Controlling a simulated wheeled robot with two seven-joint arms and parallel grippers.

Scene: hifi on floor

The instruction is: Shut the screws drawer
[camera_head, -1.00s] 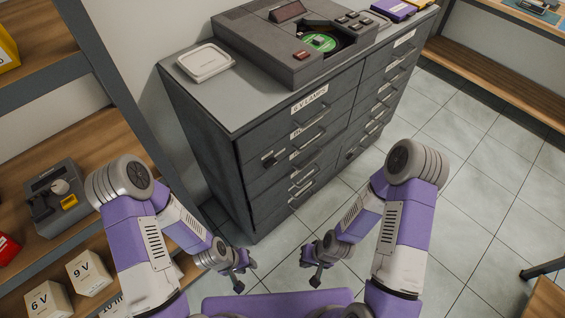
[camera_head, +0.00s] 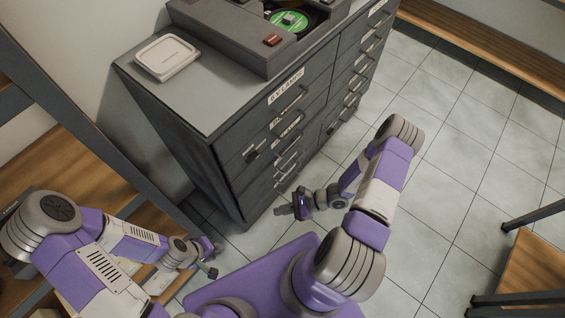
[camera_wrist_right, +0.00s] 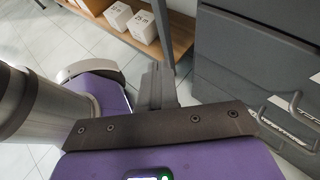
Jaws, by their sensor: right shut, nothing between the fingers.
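The dark grey drawer cabinet (camera_head: 196,112) stands on the floor ahead, its front seen at a steep angle. The top drawer label (camera_head: 286,86) reads "6 V LAMPS". The lower labels are too small to read, so I cannot tell which is the screws drawer, or whether a drawer stands out. My right gripper (camera_head: 284,211) is low in front of the cabinet's lower front, apart from the handles as far as I can see. In the right wrist view its fingers (camera_wrist_right: 157,86) are together and empty. My left gripper (camera_head: 215,260) is low at the left, fingers apart and empty.
A white lidded box (camera_head: 167,57) and a grey player with a green disc (camera_head: 289,20) sit on the cabinet. A wooden shelf unit (camera_head: 60,150) stands at the left. A bench (camera_head: 490,50) runs behind.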

